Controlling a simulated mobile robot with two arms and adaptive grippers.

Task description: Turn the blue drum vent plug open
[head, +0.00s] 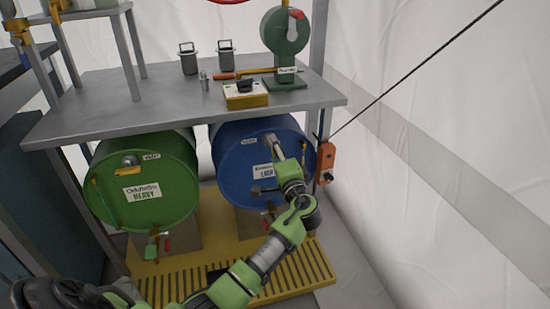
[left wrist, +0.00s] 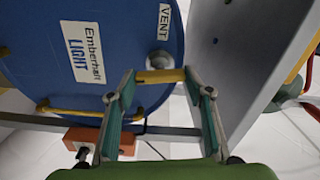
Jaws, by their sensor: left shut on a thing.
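The blue drum (head: 232,165) lies under the grey bench with its round end facing out. It fills the upper left of the left wrist view (left wrist: 40,70). Its vent plug (left wrist: 158,60) is a grey round fitting beside the VENT label, with a yellow handle bar (left wrist: 160,76) across it. My left gripper (left wrist: 159,83) is shut on this bar, one finger at each end. In the head view my left gripper (head: 279,152) is at the drum's face and covers part of the plug and the Emberhaft LIGHT label. My right gripper is in neither view.
A green drum (head: 170,170) lies to the left. The grey bench (head: 150,95) overhangs both drums and carries pots and tools. An orange box (head: 326,163) hangs right of the blue drum by a dark cable. A yellow slatted platform (head: 170,285) lies below.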

